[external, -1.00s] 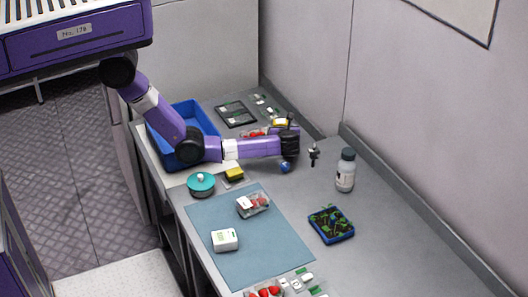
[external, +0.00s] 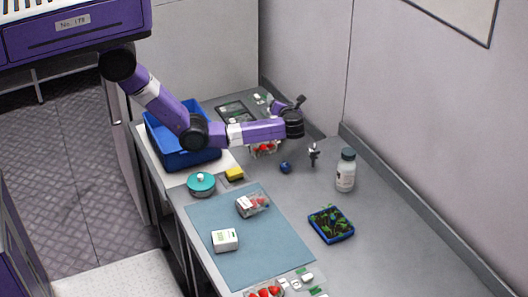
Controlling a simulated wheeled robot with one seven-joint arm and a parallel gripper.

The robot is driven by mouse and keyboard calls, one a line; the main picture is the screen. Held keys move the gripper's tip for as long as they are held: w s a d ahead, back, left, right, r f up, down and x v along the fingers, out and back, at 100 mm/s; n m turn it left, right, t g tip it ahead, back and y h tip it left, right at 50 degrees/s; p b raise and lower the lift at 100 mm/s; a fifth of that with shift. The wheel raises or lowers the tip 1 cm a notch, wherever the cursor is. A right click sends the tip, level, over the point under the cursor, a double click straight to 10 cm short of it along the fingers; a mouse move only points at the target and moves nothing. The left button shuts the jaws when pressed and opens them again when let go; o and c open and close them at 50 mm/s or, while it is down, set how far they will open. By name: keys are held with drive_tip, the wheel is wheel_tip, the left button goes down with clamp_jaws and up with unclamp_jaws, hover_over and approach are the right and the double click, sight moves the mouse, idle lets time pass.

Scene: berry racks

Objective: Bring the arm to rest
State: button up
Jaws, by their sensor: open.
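My purple arm reaches from the upper left over the blue crate (external: 160,146) and across the back of the grey counter. My gripper (external: 301,100) is at the arm's far end, above the counter near the back wall, pointing up and to the right. It is small in this view; its jaws look open, and nothing shows between them. A clear punnet of red berries (external: 265,148) is on the counter below the wrist, partly hidden by the arm.
A blue ball (external: 285,167), a small dark stand (external: 313,154), a white bottle (external: 346,170) and a seedling tray (external: 331,224) stand to the right. The blue mat (external: 270,262) holds a berry punnet (external: 252,205) and a white box (external: 224,240). A teal pot (external: 201,184) and yellow sponge (external: 234,174) are nearby.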

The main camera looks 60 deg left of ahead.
drive_tip(key=a+r+m+y+p, duration=0.25)
drive_tip(key=a+r+m, duration=0.2)
drive_tip(key=r, duration=0.45)
drive_tip(key=s+f+n+t+h+p, duration=0.1)
drive_tip(key=s+f+n+t+h, duration=0.35)
drive_tip(key=f, duration=0.75)
drive_tip(key=s+d+f+n+h, duration=0.1)
drive_tip(key=s+h, duration=0.1)
drive_tip(key=s+d+n+h, duration=0.1)
drive_tip(key=s+d+h, duration=0.1)
drive_tip(key=s+d+f+n+t+h, duration=0.1)
drive_tip(key=s+h, duration=0.1)
drive_tip(key=h, duration=0.1)
drive_tip(key=shift+s+d+f, duration=0.15)
drive_tip(key=shift+f, duration=0.15)
drive_tip(key=s+d+r+n+t+h, duration=0.25)
drive_tip(key=s+d+n, duration=0.25)
drive_tip(key=s, duration=0.4)
drive_tip(key=s+d+r+n+t+h, duration=0.1)
drive_tip(key=s+d+r+n+h, duration=0.25)
drive_tip(key=s, duration=0.55)
drive_tip(key=s+a+r+n+t+b, duration=0.1)
drive_tip(key=s+n+b, duration=0.5)
drive_tip(key=s+n, duration=0.9)
drive_tip(key=shift+s+a, duration=0.35)
drive_tip(key=shift+a, duration=0.05)
